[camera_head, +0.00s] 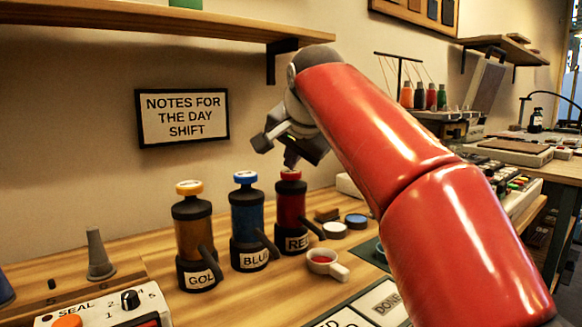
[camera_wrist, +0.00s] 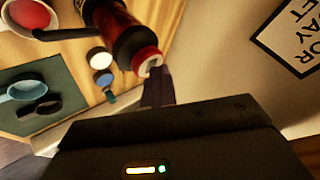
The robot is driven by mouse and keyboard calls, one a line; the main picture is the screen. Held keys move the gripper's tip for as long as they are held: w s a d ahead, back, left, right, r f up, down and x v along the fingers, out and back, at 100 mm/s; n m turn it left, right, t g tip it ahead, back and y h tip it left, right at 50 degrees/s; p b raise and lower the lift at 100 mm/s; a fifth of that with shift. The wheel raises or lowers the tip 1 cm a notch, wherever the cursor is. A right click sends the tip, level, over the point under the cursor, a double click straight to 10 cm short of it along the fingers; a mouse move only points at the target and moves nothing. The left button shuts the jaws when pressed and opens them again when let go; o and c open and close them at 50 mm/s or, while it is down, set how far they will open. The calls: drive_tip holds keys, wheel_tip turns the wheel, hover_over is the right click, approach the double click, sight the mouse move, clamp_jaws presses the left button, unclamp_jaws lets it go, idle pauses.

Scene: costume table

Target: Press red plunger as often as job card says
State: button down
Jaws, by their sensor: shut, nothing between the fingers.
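The red bottle (camera_head: 291,208) stands rightmost of three pump bottles; its label is partly covered by its black spout. Its red plunger (camera_head: 290,175) is on top and also shows in the wrist view (camera_wrist: 147,61). My gripper (camera_head: 290,164) is shut and empty, pointing down with its fingertips right at the plunger top; I cannot tell whether they touch. In the wrist view the dark fingers (camera_wrist: 156,84) are next to the red cap. A small white cup (camera_head: 325,263) with red liquid sits near the red spout. No readable job card with a count shows.
The blue bottle (camera_head: 248,222) and gold bottle (camera_head: 193,240) stand left of the red one. Round lids (camera_head: 334,230) lie to its right. A "DONE" card (camera_head: 384,303) lies in front, partly behind my arm. A wall sign (camera_head: 183,117) reads "NOTES FOR THE DAY SHIFT".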

sight(292, 173)
drive_tip(key=shift+f, duration=0.1)
drive_tip(key=shift+r+p, duration=1.25)
drive_tip(key=shift+p, duration=0.05)
wheel_tip(292, 173, up, 3)
drive_tip(key=p, duration=0.2)
drive_tip(key=shift+f+p, duration=0.15)
drive_tip(key=shift+p, duration=0.2)
drive_tip(key=shift+r, duration=1.15)
